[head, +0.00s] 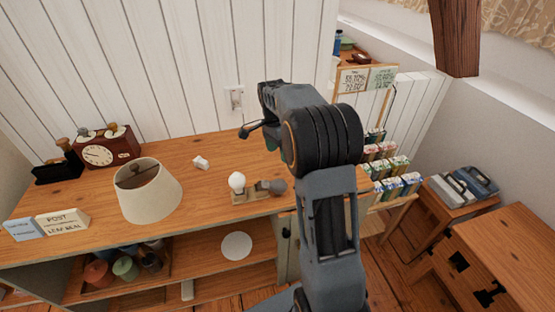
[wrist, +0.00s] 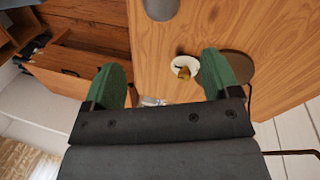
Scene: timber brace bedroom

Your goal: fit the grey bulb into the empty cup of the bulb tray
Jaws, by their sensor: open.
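The bulb tray (head: 252,198) is a small wooden block near the front edge of the desk in the head view. A white bulb (head: 237,181) stands upright at its left end. The grey bulb (head: 278,187) shows at the tray's right end, close beside my arm; I cannot tell whether it sits in a cup or lies beside it. The empty cup is not clear. My gripper (wrist: 164,63) is open and empty in the wrist view, its green fingers wide apart. In the head view my arm mostly hides it, above the back of the desk.
A white round piece with a brass-coloured middle (wrist: 185,67) lies beyond my fingers in the wrist view. A lampshade (head: 150,190), a clock (head: 105,150) and a small white block (head: 201,162) are on the desk. Bottle racks (head: 390,175) stand at right.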

